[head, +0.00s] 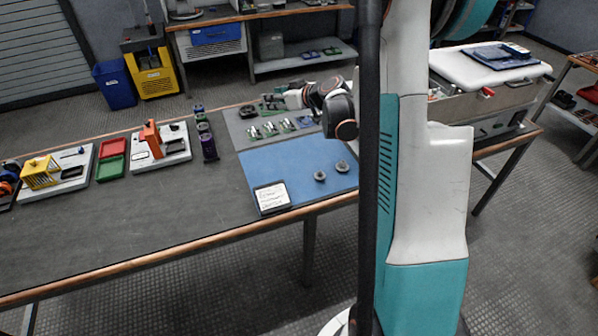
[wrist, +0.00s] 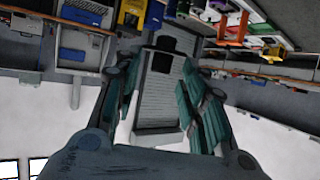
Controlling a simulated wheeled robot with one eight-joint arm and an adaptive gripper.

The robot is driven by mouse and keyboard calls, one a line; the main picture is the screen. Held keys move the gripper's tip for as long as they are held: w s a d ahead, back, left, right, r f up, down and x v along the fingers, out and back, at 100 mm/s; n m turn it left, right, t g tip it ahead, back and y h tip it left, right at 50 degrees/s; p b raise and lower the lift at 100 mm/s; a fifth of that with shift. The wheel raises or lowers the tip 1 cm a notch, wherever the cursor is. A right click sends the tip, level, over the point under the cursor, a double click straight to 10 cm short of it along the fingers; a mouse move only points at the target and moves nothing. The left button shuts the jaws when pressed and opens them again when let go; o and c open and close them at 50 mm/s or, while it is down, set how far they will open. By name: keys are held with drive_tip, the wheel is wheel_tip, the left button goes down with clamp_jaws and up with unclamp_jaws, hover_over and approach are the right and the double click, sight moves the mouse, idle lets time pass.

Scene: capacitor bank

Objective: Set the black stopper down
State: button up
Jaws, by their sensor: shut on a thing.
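My gripper (head: 268,102) reaches left over the back of the grey mat (head: 240,133). In the wrist view my gripper (wrist: 161,72) has its teal-padded fingers on both sides of a small dark piece. I take this piece to be the black stopper (wrist: 162,62), held between the fingertips. The fingers look level, and I cannot tell the height above the mat.
Several small green-and-silver parts (head: 271,129) are on the grey mat. The blue mat (head: 285,168) holds two round dark pieces (head: 320,176) and a white card (head: 271,197). Its middle is clear.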

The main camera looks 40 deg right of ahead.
drive_tip(key=s+d+f+b, duration=0.1)
drive_tip(key=d+f, duration=0.2)
drive_tip(key=d, duration=0.8)
drive_tip(key=s+d+f+b, duration=0.1)
drive_tip(key=d+f, duration=0.3)
drive_tip(key=d, duration=0.8)
drive_tip(key=shift+m+h, duration=0.3)
drive_tip(key=shift+h, duration=0.1)
wheel_tip(320, 180, down, 15)
drive_tip(key=b, duration=0.5)
drive_tip(key=shift+r, duration=0.15)
drive_tip(key=shift+f+b, duration=0.8)
drive_tip(key=shift+f, duration=1.6)
drive_tip(key=shift+r, duration=0.1)
drive_tip(key=o, duration=0.8)
